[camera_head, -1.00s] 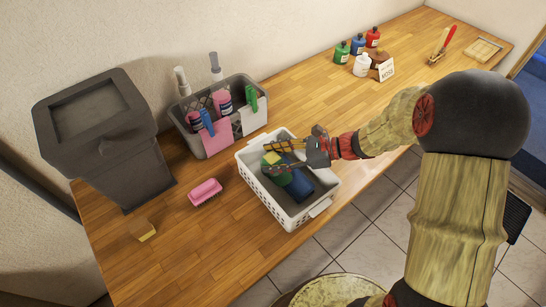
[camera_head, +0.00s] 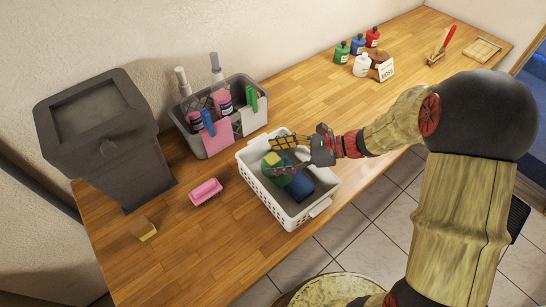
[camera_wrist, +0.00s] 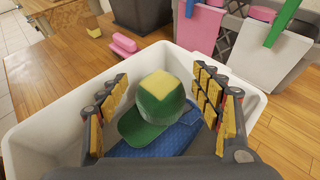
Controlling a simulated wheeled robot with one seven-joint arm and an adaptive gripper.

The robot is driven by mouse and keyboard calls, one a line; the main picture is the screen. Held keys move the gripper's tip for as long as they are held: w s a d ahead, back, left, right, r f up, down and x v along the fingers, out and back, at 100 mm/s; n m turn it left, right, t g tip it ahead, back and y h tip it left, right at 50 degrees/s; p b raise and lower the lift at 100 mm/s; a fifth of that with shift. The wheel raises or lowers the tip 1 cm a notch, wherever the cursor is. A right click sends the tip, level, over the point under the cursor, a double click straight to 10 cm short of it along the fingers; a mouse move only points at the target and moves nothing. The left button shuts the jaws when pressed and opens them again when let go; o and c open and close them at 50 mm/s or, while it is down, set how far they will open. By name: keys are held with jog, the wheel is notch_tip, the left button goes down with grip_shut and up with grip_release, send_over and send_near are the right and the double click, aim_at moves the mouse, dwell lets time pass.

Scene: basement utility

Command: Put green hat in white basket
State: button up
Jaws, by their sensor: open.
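The green hat (camera_wrist: 158,104), a cap with a yellow patch on its crown, lies inside the white basket (camera_wrist: 38,140) on top of a blue cloth (camera_wrist: 160,142). In the head view the hat (camera_head: 275,171) sits at the basket's left part, and the blue cloth (camera_head: 299,186) shows beside it. The white basket (camera_head: 290,220) stands on the wooden counter. My gripper (camera_wrist: 160,108) is open, its padded fingers apart on either side of the hat. In the head view my gripper (camera_head: 283,155) is over the basket. I cannot tell whether the fingers touch the hat.
A grey caddy (camera_head: 213,141) with bottles, clips and cloths stands just behind the basket. A pink brush (camera_head: 205,191) and a sponge (camera_head: 143,228) lie to the left, near a dark grey bin (camera_head: 98,140). Several bottles (camera_head: 358,50) stand farther right. The counter between is clear.

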jog(key=p+v, duration=0.2)
jog(key=v, duration=0.8)
jog(key=s+a+r+n+g+h, duration=0.2)
jog(key=s+r+n+h, duration=0.45)
jog(key=s+n, duration=0.4)
jog(key=s+d+r+n+t+h, duration=0.5)
jog(key=s+d+r+n+h, duration=0.1)
jog(key=n, duration=0.3)
jog(key=shift+s+r+n+h, duration=0.35)
jog(key=shift+s+r+h, duration=0.1)
jog(key=shift+s+r, duration=0.25)
jog(key=shift+f, duration=0.15)
jog(key=shift+f+b, duration=1)
jog(key=shift+b, duration=0.15)
